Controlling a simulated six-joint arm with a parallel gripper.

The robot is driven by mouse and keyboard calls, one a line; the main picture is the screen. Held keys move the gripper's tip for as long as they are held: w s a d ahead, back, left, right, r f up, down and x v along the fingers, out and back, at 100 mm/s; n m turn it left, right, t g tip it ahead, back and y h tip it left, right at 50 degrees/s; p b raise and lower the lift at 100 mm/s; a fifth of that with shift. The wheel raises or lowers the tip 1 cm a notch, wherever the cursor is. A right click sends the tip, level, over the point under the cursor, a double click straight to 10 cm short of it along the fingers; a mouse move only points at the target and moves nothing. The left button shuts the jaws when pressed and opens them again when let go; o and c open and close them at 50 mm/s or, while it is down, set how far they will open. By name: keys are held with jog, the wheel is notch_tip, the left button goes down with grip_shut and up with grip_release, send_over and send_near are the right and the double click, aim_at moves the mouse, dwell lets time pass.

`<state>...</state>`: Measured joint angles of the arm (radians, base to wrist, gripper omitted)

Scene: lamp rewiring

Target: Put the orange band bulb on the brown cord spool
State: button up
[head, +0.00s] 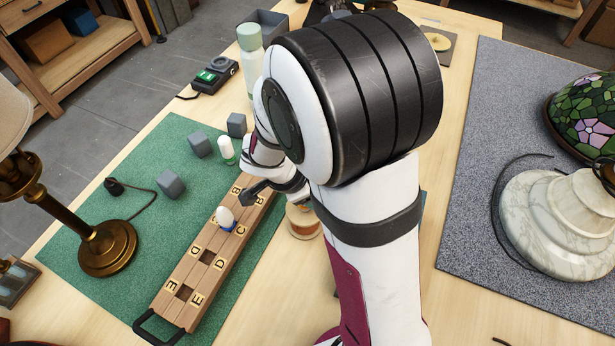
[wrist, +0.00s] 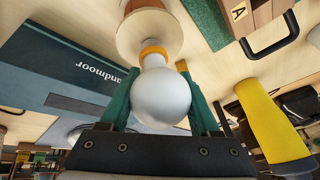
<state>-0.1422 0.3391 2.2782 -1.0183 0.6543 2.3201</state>
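The orange band bulb (wrist: 161,97) is a white globe with an orange ring at its neck. In the wrist view my gripper (wrist: 153,69) has its green fingers against both sides of the globe. The band end points at the pale round face of the brown cord spool (wrist: 140,38) and overlaps it in the picture. I cannot tell whether they touch. In the head view the spool (head: 304,222) stands right of the wooden rack, partly behind my arm.
The lettered wooden rack (head: 192,264) holds a blue band bulb (head: 225,217). A green band bulb (head: 226,150) and several grey cubes (head: 171,183) sit on the green mat (head: 120,290). A brass lamp (head: 108,248) stands left, a marble lamp base (head: 560,225) right.

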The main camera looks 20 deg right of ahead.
jog(key=o, duration=0.4)
jog(key=shift+o, duration=0.2)
jog(key=shift+r, duration=0.4)
jog(key=v, duration=1.1)
jog(key=s+a+n+g+y, duration=0.1)
jog(key=s+n+y, duration=0.2)
jog(key=s+n, duration=0.3)
jog(key=s+a+n+g+y, duration=0.1)
jog(key=s+n, duration=0.5)
jog(key=s, duration=0.6)
jog(key=shift+s+a+r+n+y, duration=0.15)
jog(key=shift+a+r+n+y, duration=0.3)
jog(key=shift+a+y, duration=0.55)
jog(key=shift+d, duration=0.2)
